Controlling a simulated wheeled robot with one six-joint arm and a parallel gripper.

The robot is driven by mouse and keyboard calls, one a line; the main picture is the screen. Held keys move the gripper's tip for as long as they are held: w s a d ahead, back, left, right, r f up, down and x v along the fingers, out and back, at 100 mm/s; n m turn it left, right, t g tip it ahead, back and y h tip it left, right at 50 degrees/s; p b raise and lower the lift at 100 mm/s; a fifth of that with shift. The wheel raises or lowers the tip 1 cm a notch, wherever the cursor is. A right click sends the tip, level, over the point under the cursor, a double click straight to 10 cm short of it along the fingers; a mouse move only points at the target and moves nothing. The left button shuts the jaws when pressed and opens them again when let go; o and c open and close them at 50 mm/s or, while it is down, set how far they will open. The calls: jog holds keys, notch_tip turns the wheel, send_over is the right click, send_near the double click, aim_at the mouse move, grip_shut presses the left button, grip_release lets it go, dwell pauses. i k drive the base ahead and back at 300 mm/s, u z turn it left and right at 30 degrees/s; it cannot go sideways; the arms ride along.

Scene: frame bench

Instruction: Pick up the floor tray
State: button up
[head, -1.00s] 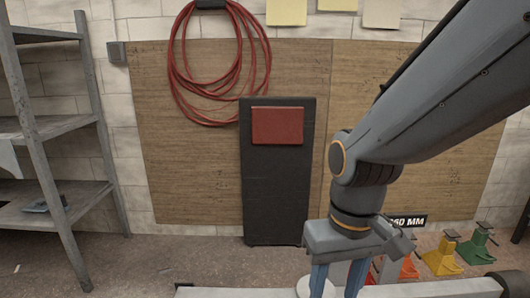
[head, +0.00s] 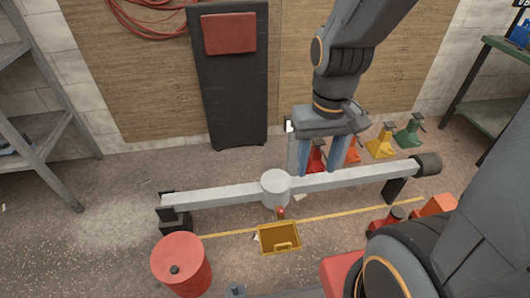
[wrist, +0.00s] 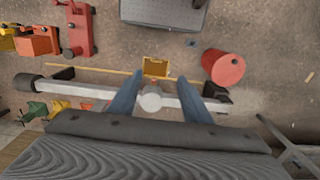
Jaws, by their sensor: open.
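The floor tray (head: 268,240) is a small yellow-brown open box on the floor, in front of the middle of a long grey beam. It also shows in the wrist view, where the tray (wrist: 155,68) lies beyond my fingertips. My gripper (head: 320,172) hangs above and behind the beam in the head view, its two blue fingers apart and empty. In the wrist view my gripper (wrist: 158,80) has its fingers spread to either side of the beam's white round hub. The tray is clear of the fingers.
The grey beam (head: 225,193) with its white hub (head: 275,187) crosses the floor on low supports. A red drum (head: 182,264) stands left of the tray. Red equipment (head: 385,220) is to the right. Coloured jack stands (head: 380,145) stand behind the beam. A grey shelf (head: 45,150) is at left.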

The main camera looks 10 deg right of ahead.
aim_at(280, 237)
jog(key=k, duration=1)
jog(key=u, duration=1.3)
jog(key=i, duration=1.05)
jog(key=z, duration=1.35)
